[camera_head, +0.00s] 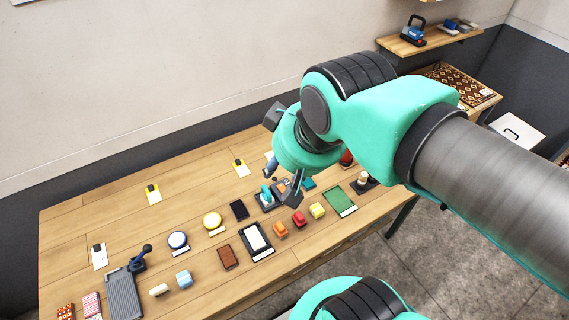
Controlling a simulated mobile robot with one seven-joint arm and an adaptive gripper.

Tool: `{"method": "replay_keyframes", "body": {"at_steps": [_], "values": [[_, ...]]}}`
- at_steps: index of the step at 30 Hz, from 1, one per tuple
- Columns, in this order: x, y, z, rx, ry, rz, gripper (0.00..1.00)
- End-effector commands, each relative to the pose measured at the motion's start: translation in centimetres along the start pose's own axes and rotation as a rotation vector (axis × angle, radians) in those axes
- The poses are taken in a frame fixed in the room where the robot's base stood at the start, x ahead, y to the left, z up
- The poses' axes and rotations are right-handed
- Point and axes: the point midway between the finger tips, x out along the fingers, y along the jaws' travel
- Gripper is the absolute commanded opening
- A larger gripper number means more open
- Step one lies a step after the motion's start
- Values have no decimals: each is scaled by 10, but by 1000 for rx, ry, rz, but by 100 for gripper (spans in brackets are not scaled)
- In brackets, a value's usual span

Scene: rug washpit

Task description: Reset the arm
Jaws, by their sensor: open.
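My arm reaches in from the right in the head view and bends over the right part of the wooden table (120,205). My gripper (283,183) points down above the table, partly hidden behind my own wrist. Its fingers are apart and I see nothing held between them. A grey holder with a teal piece (267,196) stands on the table just below and left of the fingers. I cannot tell whether the fingers touch it.
A green mat (340,201), a white-topped tray (257,241) and a ribbed grey board (122,294) lie around. A wall shelf (440,40) is behind. The table's back left is mostly clear.

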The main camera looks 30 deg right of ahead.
Motion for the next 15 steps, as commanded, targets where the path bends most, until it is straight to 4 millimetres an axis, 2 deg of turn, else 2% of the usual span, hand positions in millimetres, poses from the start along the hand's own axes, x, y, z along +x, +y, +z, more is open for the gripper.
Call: {"method": "replay_keyframes", "body": {"at_steps": [3,15], "values": [[-1,-1,5,0,4,-1,41],[1,-1,6,0,4,-2,41]]}}
